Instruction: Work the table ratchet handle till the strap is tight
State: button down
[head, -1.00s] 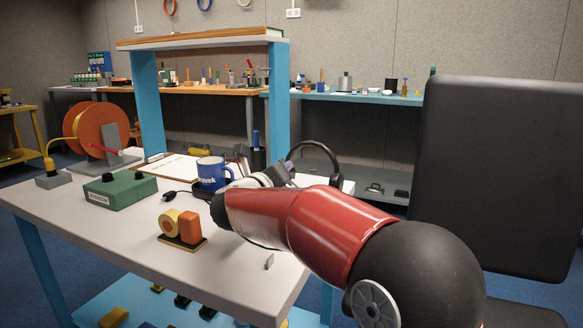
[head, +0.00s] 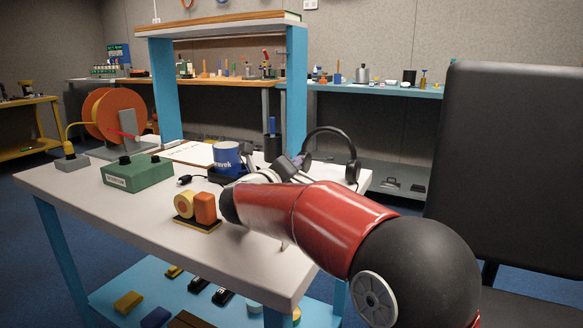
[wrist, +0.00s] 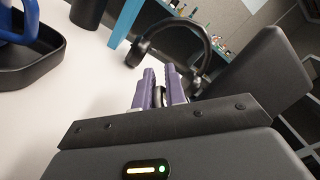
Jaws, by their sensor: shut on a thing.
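My gripper (wrist: 159,88) shows in the wrist view with its two purple fingers close together. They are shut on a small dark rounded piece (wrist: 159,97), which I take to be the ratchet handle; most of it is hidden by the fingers. In the head view my gripper (head: 297,163) is at the far right part of the white table (head: 105,195), partly behind my red arm. The ratchet body and the strap cannot be made out, so I cannot tell how tight the strap is.
Black headphones (head: 352,150) stand close beyond my gripper. A blue mug (head: 227,158) is left of it, with a green box (head: 138,174) farther left. A yellow and orange block set (head: 197,207) sits near the front edge. A dark chair (head: 510,160) stands at right.

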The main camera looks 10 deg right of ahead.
jog(key=shift+f, duration=0.15)
jog(key=c, duration=1.5)
grip_release()
jog(key=shift+b+v, duration=0.45)
jog(key=shift+v, duration=3.5)
jog(key=shift+d, duration=0.1)
